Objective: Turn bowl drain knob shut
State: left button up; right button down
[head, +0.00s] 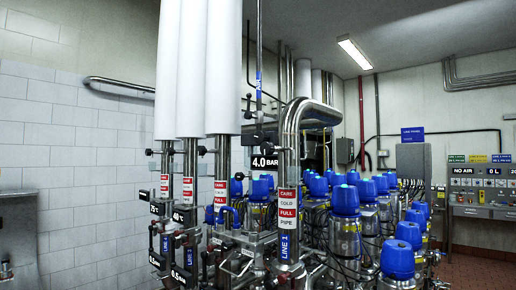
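I cannot pick out a knob marked as the bowl drain in the head view. Small black knobs (202,150) sit on side fittings of the vertical pipes, and a blue handle (228,214) shows lower down in the middle. Neither of my grippers is in view.
Steel pipes with red-and-white "CARE FULL PIPE" labels (288,205) stand in the middle below white columns (192,70). Several blue-capped valves (345,200) crowd the centre right. A panel (484,185) hangs at the far right.

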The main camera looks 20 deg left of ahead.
aim_at(238, 176)
jog(key=z, duration=1.7)
jog(key=k, duration=1.1)
jog(key=u, duration=1.2)
jog(key=i, duration=0.5)
jog(key=z, duration=0.1)
